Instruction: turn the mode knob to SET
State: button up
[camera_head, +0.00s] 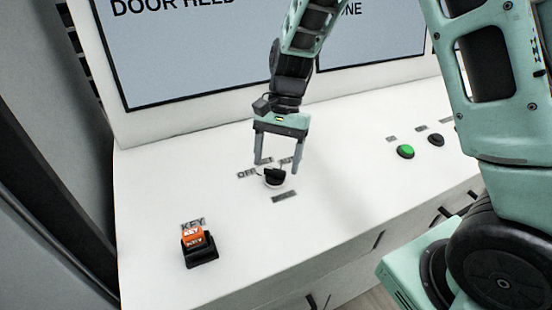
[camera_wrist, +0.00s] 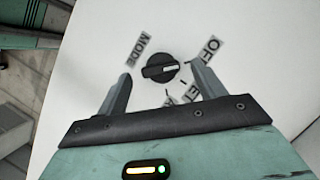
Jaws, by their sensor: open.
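The mode knob (camera_head: 274,178) is a round black knob with a raised grip bar on the white console top. It also shows in the wrist view (camera_wrist: 160,68), where a white pointer line on the bar points right, on the OFF side. The OFF label (camera_wrist: 204,50) is clear; the label beside it (camera_wrist: 191,88) is partly hidden by my gripper and a third is mostly hidden. A MODE plate (camera_wrist: 138,49) lies on the other side. My gripper (camera_head: 278,168) is open, pointing down, with its fingers either side of the knob; contact is not visible.
An orange key-labelled block (camera_head: 196,238) in a black holder stands at the front left. A green button (camera_head: 405,151) and a black button (camera_head: 436,140) are to the right. A large display (camera_head: 180,50) rises behind. The console between knob and buttons is clear.

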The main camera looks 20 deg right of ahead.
jog(key=shift+x, duration=0.75)
jog(key=c, duration=1)
jog(key=shift+m, duration=0.4)
jog(key=m, duration=0.2)
jog(key=m+t, duration=0.1)
jog(key=shift+s+d+r+m+t+y, duration=0.1)
jog(key=shift+m+t+y, duration=0.2)
jog(key=shift+m+y, duration=0.1)
jog(key=shift+m+t, duration=0.8)
jog(key=shift+m, duration=1.3)
